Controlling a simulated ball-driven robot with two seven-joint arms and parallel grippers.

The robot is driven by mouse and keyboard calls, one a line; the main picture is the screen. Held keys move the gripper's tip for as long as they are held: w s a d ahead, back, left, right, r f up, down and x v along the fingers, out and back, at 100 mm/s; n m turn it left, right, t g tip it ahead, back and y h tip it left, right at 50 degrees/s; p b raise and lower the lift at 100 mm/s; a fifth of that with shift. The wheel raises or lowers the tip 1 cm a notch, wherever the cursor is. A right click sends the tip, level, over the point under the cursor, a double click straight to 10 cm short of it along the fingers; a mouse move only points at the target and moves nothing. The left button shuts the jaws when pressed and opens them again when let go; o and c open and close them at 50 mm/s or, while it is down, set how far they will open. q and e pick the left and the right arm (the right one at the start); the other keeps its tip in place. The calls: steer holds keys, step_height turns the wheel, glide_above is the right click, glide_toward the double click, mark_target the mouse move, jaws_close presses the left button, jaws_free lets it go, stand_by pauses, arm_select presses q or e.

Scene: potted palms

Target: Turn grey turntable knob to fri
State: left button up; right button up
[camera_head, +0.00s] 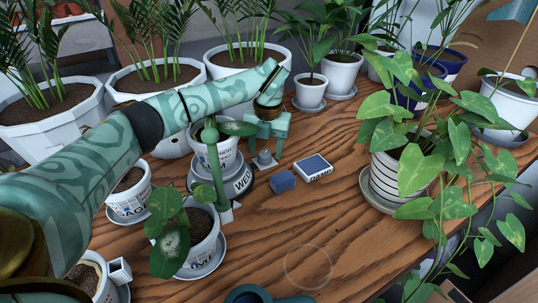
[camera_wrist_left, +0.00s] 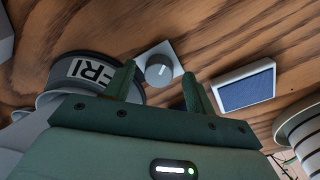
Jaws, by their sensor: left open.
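The grey knob (camera_head: 264,158) stands on a small light plate beside the turntable. In the left wrist view the knob (camera_wrist_left: 158,70) shows a pale pointer line on its top. The dark-rimmed turntable (camera_head: 239,186) carries a potted plant and shows a WED label towards the head camera. In the left wrist view the turntable (camera_wrist_left: 125,67) shows a FRI label. My left gripper (camera_head: 268,140) is open over the knob area. In the left wrist view its fingers (camera_wrist_left: 158,75) appear on either side of the knob; contact cannot be told.
A blue block (camera_head: 283,181) and a blue-faced panel marked DAMP (camera_head: 313,168) lie right of the knob. A striped pot (camera_head: 389,172) stands further right. Small pots crowd the left, and large white planters (camera_head: 50,132) stand behind. The table's front middle is clear.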

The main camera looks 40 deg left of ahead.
arm_select(q)
steer(key=shift+f, duration=0.6)
steer(key=shift+r, duration=0.1)
steer(key=c, duration=1)
steer(key=shift+o, duration=0.2)
